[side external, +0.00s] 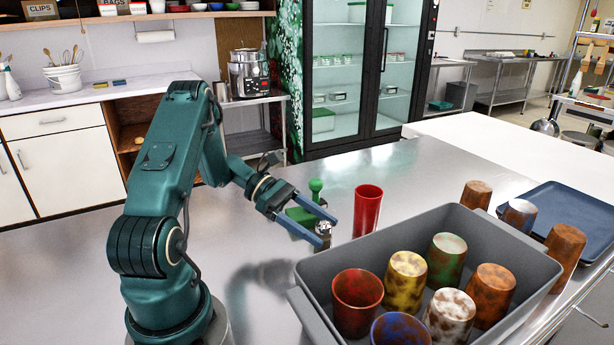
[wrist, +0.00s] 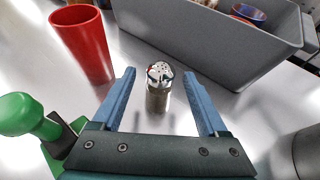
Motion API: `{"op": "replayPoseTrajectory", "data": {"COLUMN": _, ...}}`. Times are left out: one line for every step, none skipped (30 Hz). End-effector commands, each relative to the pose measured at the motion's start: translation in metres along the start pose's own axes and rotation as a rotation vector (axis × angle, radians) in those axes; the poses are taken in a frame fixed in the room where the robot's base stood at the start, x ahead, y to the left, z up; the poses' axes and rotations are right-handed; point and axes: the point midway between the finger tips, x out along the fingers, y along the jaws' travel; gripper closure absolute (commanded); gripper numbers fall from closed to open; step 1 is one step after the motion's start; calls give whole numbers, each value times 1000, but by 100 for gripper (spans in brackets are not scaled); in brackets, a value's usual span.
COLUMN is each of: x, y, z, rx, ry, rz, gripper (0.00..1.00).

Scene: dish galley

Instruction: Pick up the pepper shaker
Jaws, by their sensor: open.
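The pepper shaker (wrist: 158,92) has a shiny metal cap with holes and a dark body. It stands upright on the steel counter. In the wrist view it is centred between the two blue fingers of my gripper (wrist: 160,98), with a gap on each side. In the side external view the shaker (side external: 323,228) shows as a small shiny cap, partly hidden by a finger. My gripper (side external: 327,229) is open, low over the counter, and empty.
A red tumbler (side external: 367,210) stands close by the shaker. A green-knobbed object (side external: 315,186) is behind my gripper. A grey bin (side external: 400,236) of several mottled cups is to the right. A blue tray (side external: 570,213) lies farther right. The counter's left part is clear.

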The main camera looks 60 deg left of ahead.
Motion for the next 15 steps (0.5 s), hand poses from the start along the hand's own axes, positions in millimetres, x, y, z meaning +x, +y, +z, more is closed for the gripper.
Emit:
{"op": "replayPoseTrajectory", "data": {"x": 6, "y": -1, "z": 0, "rx": 0, "ry": -2, "rz": -4, "gripper": 24}}
{"op": "replayPoseTrajectory", "data": {"x": 10, "y": -1, "z": 0, "rx": 0, "ry": -2, "rz": -5, "gripper": 24}}
{"op": "replayPoseTrajectory", "data": {"x": 15, "y": -1, "z": 0, "rx": -1, "ry": -1, "rz": -5, "gripper": 24}}
{"op": "replayPoseTrajectory", "data": {"x": 19, "y": -1, "z": 0, "rx": -1, "ry": -1, "rz": -6, "gripper": 24}}
{"op": "replayPoseTrajectory", "data": {"x": 23, "y": -2, "z": 0, "rx": -1, "ry": 0, "rz": -7, "gripper": 24}}
{"op": "replayPoseTrajectory", "data": {"x": 28, "y": -2, "z": 0, "rx": -2, "ry": 0, "rz": -7, "gripper": 24}}
{"op": "replayPoseTrajectory", "data": {"x": 32, "y": -1, "z": 0, "rx": -2, "ry": 0, "rz": -6, "gripper": 24}}
{"op": "replayPoseTrajectory", "data": {"x": 35, "y": -1, "z": 0, "rx": -1, "ry": 0, "rz": -6, "gripper": 24}}
{"op": "replayPoseTrajectory", "data": {"x": 39, "y": -1, "z": 0, "rx": 0, "ry": -1, "rz": -5, "gripper": 24}}
{"op": "replayPoseTrajectory", "data": {"x": 41, "y": -1, "z": 0, "rx": -1, "ry": -1, "rz": -4, "gripper": 24}}
{"op": "replayPoseTrajectory", "data": {"x": 43, "y": -1, "z": 0, "rx": -1, "ry": 0, "rz": -5, "gripper": 24}}
{"op": "replayPoseTrajectory", "data": {"x": 45, "y": -1, "z": 0, "rx": -2, "ry": 0, "rz": -3, "gripper": 24}}
{"op": "replayPoseTrajectory", "data": {"x": 46, "y": -1, "z": 0, "rx": -2, "ry": 1, "rz": -3, "gripper": 24}}
{"op": "replayPoseTrajectory", "data": {"x": 47, "y": -1, "z": 0, "rx": -2, "ry": 1, "rz": -2, "gripper": 24}}
{"op": "replayPoseTrajectory", "data": {"x": 47, "y": -1, "z": 0, "rx": -1, "ry": 2, "rz": -2, "gripper": 24}}
